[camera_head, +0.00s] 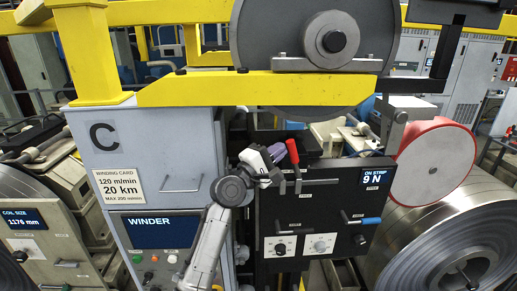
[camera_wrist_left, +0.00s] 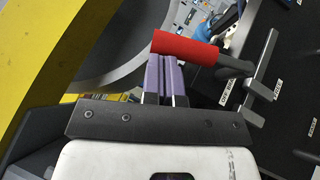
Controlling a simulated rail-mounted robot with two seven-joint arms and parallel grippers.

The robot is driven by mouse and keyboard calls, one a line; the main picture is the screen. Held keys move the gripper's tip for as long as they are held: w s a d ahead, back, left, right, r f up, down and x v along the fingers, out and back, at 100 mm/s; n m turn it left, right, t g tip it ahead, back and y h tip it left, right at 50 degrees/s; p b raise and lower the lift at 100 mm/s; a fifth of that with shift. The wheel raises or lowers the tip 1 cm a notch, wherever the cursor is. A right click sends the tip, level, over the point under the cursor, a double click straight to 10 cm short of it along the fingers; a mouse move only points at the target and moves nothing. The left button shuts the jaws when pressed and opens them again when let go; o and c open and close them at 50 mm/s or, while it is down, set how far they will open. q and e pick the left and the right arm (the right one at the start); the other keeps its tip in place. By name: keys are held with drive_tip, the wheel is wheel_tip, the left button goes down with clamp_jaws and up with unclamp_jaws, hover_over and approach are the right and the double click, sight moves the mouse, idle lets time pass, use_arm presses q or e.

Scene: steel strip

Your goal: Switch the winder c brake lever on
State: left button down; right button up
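A lever with a red handle (camera_head: 292,151) stands up from the top left of the black control panel (camera_head: 335,205), beside the grey cabinet marked C. My left gripper (camera_head: 273,153) is just left of the red handle in the head view. In the left wrist view the two purple fingers (camera_wrist_left: 165,78) lie close together, with their tips at the red handle (camera_wrist_left: 186,48). The handle crosses in front of the tips and does not appear between them. Contact is unclear. My right gripper is not in view.
A lever with a blue handle (camera_head: 371,221) and several knobs sit lower on the panel. A yellow beam (camera_head: 250,89) and a grey roll pass above. A steel coil (camera_head: 440,240) is at right. The winder screen (camera_head: 160,231) is at lower left.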

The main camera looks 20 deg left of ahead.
sight(292, 145)
use_arm(q)
drive_tip(key=d, duration=0.1)
drive_tip(key=w+d+r, duration=0.1)
drive_tip(key=d+r+p, duration=0.1)
drive_tip(key=shift+w+d, duration=0.25)
drive_tip(key=shift+d, duration=0.05)
drive_tip(key=shift+w+d, duration=0.2)
drive_tip(key=shift+d, duration=0.3)
drive_tip(key=shift+w+d, duration=0.2)
drive_tip(key=shift+d, duration=0.25)
drive_tip(key=shift+w+d, duration=0.2)
drive_tip(key=shift+d, duration=0.3)
drive_tip(key=shift+w+d, duration=0.2)
drive_tip(key=shift+d, duration=0.3)
